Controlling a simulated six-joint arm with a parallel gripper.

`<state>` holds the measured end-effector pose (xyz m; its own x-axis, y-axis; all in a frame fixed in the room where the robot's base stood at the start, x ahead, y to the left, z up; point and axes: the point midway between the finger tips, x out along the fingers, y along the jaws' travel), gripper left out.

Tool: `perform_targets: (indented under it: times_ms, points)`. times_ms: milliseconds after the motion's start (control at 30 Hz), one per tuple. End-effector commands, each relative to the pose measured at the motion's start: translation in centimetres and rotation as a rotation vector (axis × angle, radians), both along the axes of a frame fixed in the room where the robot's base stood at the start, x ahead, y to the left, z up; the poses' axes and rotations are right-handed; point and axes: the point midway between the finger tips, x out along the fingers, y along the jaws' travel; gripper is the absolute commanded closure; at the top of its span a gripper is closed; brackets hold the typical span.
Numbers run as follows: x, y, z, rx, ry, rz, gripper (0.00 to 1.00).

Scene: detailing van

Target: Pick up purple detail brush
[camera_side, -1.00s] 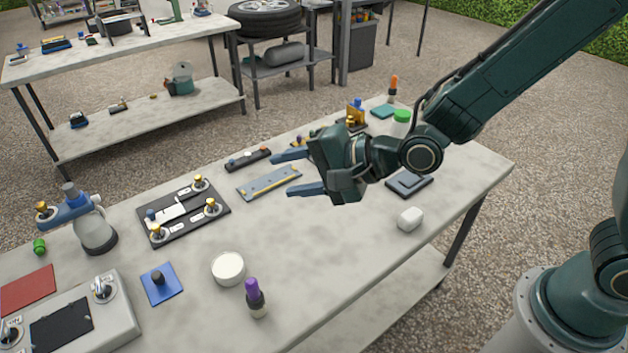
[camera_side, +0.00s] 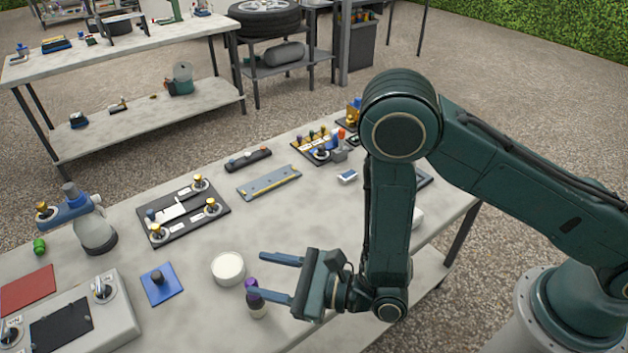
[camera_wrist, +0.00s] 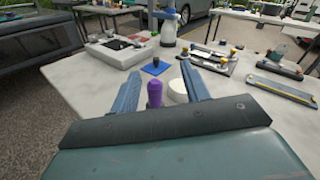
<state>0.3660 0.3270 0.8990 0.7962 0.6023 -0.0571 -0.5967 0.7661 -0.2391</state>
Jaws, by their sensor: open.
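In the wrist view the purple brush (camera_wrist: 154,94) shows between the two fingers of my gripper (camera_wrist: 160,85), beyond the palm and closer to the left finger. The fingers are apart. I cannot tell whether a finger touches the brush.
A round white tub (camera_side: 228,268) stands close behind the brush. A blue pad with a dark knob (camera_side: 161,287) lies to the left. A grey control box (camera_side: 115,318) is at the front left. A spray bottle (camera_side: 94,230) and a black fixture board (camera_side: 183,218) are farther back.

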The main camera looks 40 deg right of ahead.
Motion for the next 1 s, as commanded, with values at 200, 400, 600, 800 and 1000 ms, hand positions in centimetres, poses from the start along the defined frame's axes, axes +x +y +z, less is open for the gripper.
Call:
perform_targets:
  times_ms: [200, 400, 600, 800, 1000]
  points:
    - [-1.6, -0.4, -2.5, 0.159, 0.072, -0.020, 0.54]
    - [-2.2, -0.6, -3.3, 0.226, 0.097, -0.026, 0.54]
    - [-2.0, -0.5, -3.2, 0.232, 0.098, -0.027, 0.54]
    - [-1.1, 0.1, -3.3, 0.230, 0.098, -0.029, 0.54]
    - [-1.0, 0.2, -3.3, 0.229, 0.099, -0.028, 0.54]
